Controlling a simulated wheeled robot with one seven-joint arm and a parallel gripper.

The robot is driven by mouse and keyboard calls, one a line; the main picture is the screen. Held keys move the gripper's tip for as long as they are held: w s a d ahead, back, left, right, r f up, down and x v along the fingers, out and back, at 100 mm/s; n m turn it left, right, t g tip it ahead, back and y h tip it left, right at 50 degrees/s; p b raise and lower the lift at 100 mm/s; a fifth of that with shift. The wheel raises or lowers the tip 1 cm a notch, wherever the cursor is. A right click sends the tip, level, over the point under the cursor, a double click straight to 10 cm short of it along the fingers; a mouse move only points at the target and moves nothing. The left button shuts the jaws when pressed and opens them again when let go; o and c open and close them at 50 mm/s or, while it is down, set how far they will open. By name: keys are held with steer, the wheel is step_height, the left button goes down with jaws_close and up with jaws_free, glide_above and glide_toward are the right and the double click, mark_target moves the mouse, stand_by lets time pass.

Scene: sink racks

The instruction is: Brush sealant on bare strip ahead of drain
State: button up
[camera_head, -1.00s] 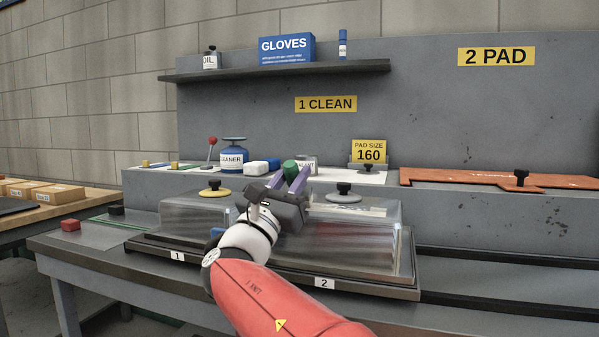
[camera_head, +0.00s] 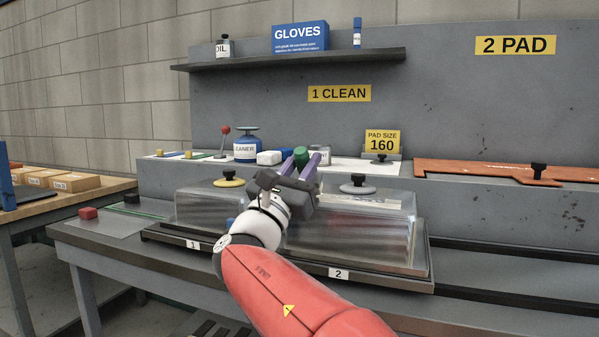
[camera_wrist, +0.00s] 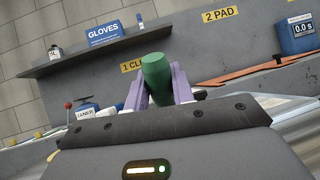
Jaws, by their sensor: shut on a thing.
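My gripper (camera_head: 302,162) has purple fingers shut on a green, round-ended object, perhaps a handle (camera_head: 300,154). In the wrist view the green object (camera_wrist: 157,78) stands up between the fingers; its lower end is hidden. A pale pot (camera_head: 321,157) with a partly hidden label, ending in "NT", stands on the ledge just behind and right of the gripper. Two clear-covered racks, marked 1 (camera_head: 193,245) and 2 (camera_head: 339,274), lie below and around my arm. I cannot make out a bare strip or a drain under the covers.
A blue cleaner can (camera_head: 247,145), a white block (camera_head: 269,158) and a red-knobbed lever (camera_head: 224,140) stand on the ledge left of the gripper. An orange plate (camera_head: 480,172) lies at right.

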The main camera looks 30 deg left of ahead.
steer(key=shift+w+d+f+b, duration=0.1)
steer(key=shift+w+d+b, duration=0.25)
steer(key=shift+d, duration=0.3)
steer(key=shift+w+d+f+b, duration=0.1)
steer(key=shift+d+b, duration=0.35)
steer(key=shift+d, duration=0.25)
steer(key=shift+w+d+f+b, duration=0.1)
steer(key=shift+w+d+b, duration=0.25)
steer(key=shift+d, duration=0.3)
steer(key=shift+w+d+f+b, duration=0.1)
steer(key=shift+w+d+b, duration=0.4)
steer(key=shift+d+b, duration=1.25)
steer(key=shift+w+d+b, duration=0.45)
steer(key=shift+d+b, duration=0.4)
steer(key=shift+d, duration=1.85)
steer(key=shift+w+d+f+b, duration=0.1)
steer(key=shift+w+d+b, duration=0.4)
steer(key=shift+d+b, duration=1.25)
steer(key=shift+d+r+p, duration=0.1)
steer(key=shift+d+p, duration=0.4)
step_height(320, 180, up, 6)
steer(key=p, duration=0.4)
steer(key=shift+p, duration=0.4)
step_height(320, 180, up, 3)
steer(key=shift+p, duration=1.2)
